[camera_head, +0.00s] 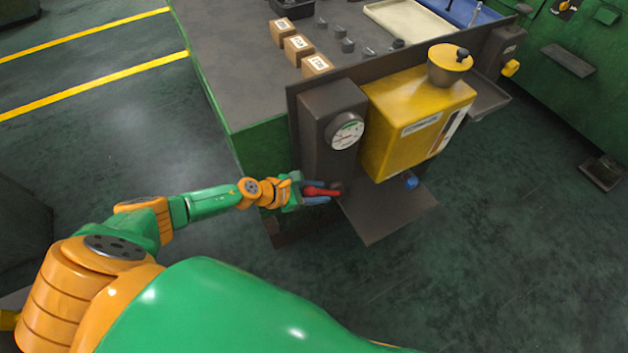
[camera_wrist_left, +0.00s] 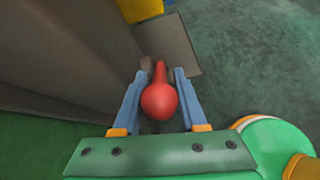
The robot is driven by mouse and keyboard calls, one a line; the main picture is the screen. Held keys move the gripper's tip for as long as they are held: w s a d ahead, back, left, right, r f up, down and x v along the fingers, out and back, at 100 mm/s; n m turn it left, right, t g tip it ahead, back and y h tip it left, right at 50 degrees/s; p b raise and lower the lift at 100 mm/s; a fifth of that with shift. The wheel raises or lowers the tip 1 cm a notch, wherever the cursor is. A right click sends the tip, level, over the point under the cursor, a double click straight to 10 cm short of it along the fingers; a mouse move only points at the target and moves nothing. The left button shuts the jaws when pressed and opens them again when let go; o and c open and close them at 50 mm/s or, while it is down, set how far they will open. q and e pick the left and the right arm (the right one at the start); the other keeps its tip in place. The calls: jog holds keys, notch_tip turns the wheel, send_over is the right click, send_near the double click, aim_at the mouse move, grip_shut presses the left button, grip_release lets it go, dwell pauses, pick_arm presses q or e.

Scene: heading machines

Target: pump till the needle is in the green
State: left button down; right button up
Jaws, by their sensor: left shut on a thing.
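The pump handle is a red lever with a rounded knob (camera_wrist_left: 159,101), low on the front of a dark grey pump housing (camera_head: 325,115). It also shows in the head view (camera_head: 322,191). My left gripper (camera_head: 318,191) is around the handle, with a blue finger on each side, and is shut on it; in the left wrist view the fingers (camera_wrist_left: 157,92) flank the red lever. A round white gauge (camera_head: 346,131) sits on the housing above the handle. Its green zone and needle are too small to read surely. My right gripper is not in view.
A yellow tank (camera_head: 412,120) with a round cap (camera_head: 450,62) is right of the housing, above a grey drip plate (camera_head: 390,217). A workbench (camera_head: 240,60) behind holds small boxes (camera_head: 298,48) and a cream tray (camera_head: 411,22).

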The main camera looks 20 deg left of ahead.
pick_arm(q)
jog(key=r+p, duration=0.1)
jog(key=p, duration=0.1)
jog(key=w+d+r+g+p, duration=0.1)
jog(key=shift+r+y+p, duration=0.3)
jog(key=shift+y+p, duration=0.1)
jog(key=shift+w+d+f+g+y+p, duration=0.2)
jog(key=shift+w+f+g+y+p, duration=0.2)
jog(key=shift+g+p, duration=0.2)
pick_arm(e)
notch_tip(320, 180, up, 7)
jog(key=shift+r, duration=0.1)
pick_arm(q)
jog(key=c, duration=0.8)
grip_release()
jog(key=shift+o, duration=0.2)
